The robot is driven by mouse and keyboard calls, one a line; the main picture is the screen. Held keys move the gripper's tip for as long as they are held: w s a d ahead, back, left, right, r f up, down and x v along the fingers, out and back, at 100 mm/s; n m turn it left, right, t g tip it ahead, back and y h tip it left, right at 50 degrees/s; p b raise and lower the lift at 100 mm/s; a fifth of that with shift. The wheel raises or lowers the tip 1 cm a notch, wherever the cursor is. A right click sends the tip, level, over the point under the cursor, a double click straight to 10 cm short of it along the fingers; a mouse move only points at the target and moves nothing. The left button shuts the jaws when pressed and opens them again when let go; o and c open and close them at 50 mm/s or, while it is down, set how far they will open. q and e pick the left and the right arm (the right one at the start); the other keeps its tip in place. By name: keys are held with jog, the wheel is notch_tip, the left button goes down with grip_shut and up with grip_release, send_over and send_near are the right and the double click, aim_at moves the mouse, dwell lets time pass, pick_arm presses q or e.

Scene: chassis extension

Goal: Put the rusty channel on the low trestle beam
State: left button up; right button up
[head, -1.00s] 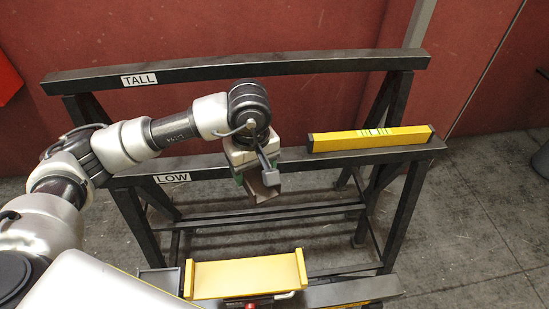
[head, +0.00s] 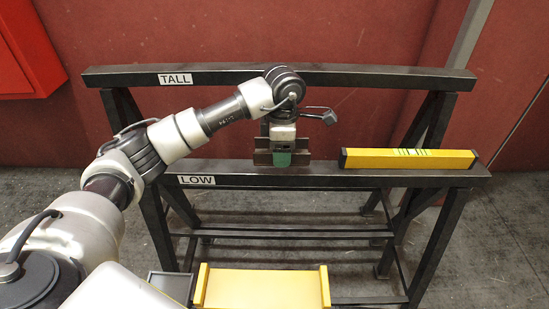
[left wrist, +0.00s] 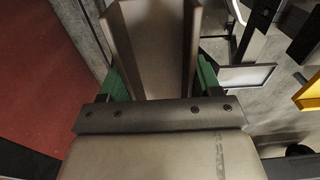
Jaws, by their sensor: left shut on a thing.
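The rusty channel (head: 262,152) is a short brown-grey U-section held in my left gripper (head: 283,158). In the head view it lies about level and lengthwise along the low trestle beam (head: 232,174), at its upper edge, left of the yellow level. I cannot tell whether it touches the beam. In the left wrist view the channel (left wrist: 152,45) runs away from the camera, its two flanges raised. The green fingers of the left gripper (left wrist: 160,78) press on its outer sides. My right gripper is not in view.
A yellow spirit level (head: 408,158) lies on the right end of the low beam. The tall beam (head: 350,78) stands behind. A yellow channel-shaped piece (head: 262,288) and a grey tray (head: 172,286) are in front. The low beam is bare left of the gripper.

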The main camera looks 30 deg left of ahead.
pick_arm(q)
jog(key=a+f, duration=0.1)
jog(key=w+a+f, duration=0.1)
jog(key=a, duration=0.1)
jog(key=w+a+f, duration=0.1)
jog(key=shift+w+a, duration=0.15)
jog(key=shift+w, duration=0.1)
jog(key=shift+f, duration=2)
jog(key=o, duration=1.4)
jog(key=shift+s+f, duration=0.1)
notch_tip(320, 180, up, 12)
jog(key=shift+r, duration=0.15)
